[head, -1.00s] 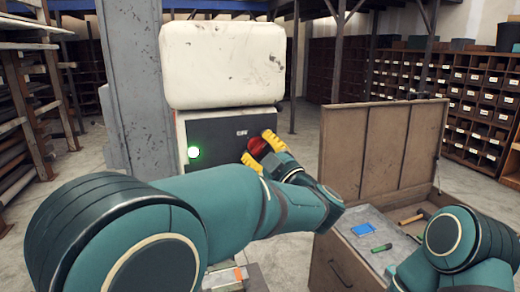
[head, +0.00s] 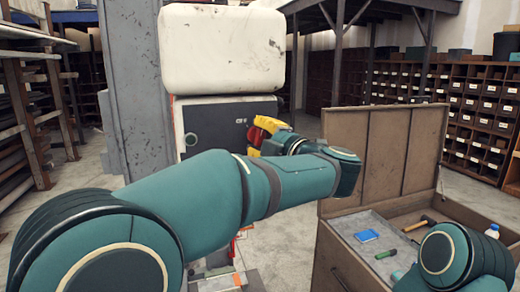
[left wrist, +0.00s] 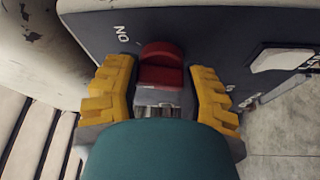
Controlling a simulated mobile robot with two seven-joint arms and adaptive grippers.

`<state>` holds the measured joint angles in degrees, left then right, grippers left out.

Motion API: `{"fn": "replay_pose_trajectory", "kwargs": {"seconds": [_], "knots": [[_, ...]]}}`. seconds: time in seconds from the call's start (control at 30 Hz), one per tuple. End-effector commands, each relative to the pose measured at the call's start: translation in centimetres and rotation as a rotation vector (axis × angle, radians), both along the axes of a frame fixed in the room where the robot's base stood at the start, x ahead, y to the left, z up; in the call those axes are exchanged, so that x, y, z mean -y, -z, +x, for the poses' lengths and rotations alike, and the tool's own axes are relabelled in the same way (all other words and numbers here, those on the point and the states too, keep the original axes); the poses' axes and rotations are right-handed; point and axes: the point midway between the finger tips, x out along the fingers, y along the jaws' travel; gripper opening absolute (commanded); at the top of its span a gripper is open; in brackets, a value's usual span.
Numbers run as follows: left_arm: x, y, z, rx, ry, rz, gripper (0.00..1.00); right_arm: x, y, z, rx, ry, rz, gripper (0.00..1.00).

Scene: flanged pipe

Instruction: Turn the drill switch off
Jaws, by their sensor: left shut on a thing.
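The red drill switch (head: 256,134) sits on the dark front panel of the drill. In the left wrist view the red knob (left wrist: 162,66) shows between the yellow fingers, with an "ON" mark upside down beside it. My left gripper (head: 262,138) is shut on the switch knob, and its fingers hide part of it in the head view. My right gripper is not in view.
A wooden chest (head: 383,153) with a raised lid stands to the right. It holds a blue item (head: 366,236), a green-handled tool (head: 386,254) and a hammer (head: 417,224). A grey column (head: 137,90) stands left of the drill.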

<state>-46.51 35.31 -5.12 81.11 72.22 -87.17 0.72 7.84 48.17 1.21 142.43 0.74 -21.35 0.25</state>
Motion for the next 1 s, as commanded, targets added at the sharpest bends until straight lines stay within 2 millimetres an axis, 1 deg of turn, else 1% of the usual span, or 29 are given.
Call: {"fn": "replay_pose_trajectory", "kwargs": {"seconds": [0.03, 0.3, 0.7, 1.0], "knots": [[-0.2, 0.2, 0.1, 0.016, -0.003, -0.046, 0.08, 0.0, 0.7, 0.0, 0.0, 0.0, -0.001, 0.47], [-0.1, 0.1, 0.0, 0.095, -0.003, -0.29, 0.08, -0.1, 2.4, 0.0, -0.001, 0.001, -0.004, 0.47], [-0.2, 0.1, 0.1, 0.21, -0.002, -0.644, 0.08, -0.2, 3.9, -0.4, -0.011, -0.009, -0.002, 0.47], [-0.1, 0.0, 0.1, 0.278, -0.001, -0.848, 0.08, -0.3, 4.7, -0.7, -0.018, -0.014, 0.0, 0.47]]}}
